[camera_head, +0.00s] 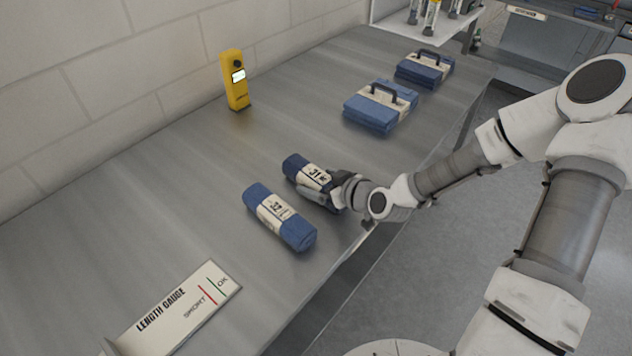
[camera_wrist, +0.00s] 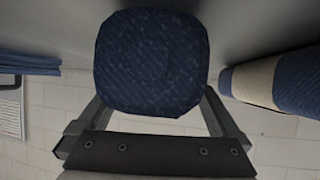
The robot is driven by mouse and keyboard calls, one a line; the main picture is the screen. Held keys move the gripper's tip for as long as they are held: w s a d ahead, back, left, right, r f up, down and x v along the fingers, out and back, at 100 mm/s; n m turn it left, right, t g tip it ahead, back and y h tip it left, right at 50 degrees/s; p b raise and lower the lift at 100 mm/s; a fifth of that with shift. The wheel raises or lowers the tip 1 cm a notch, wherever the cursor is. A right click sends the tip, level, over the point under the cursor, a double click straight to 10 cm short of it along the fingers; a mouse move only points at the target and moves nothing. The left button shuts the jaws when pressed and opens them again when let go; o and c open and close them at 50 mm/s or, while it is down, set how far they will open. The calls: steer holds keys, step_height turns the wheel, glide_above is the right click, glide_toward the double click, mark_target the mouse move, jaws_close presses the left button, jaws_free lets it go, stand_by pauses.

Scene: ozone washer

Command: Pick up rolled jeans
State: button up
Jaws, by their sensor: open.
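Two rolled jeans lie on the grey metal table. Each is a blue denim roll with a cream paper band. The roll marked 31 (camera_head: 293,165) is the farther one, and my gripper (camera_head: 322,190) is at its near end. The roll marked 32 (camera_head: 295,233) lies nearer, to its left and below. In the wrist view, the end of the 31 roll (camera_wrist: 152,58) sits between the two spread fingers of my gripper (camera_wrist: 152,98). The fingers are open around it; I cannot tell whether they touch it. The 32 roll (camera_wrist: 285,80) shows at the right there.
A length gauge board (camera_head: 185,312) lies at the near left of the table. A yellow meter (camera_head: 236,82) stands by the block wall. Folded jeans bundles with handles (camera_head: 380,107) (camera_head: 425,70) lie farther back. The table's right edge runs close beside my gripper.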

jaws_close()
stand_by(0.5)
steer(key=shift+r, duration=0.1)
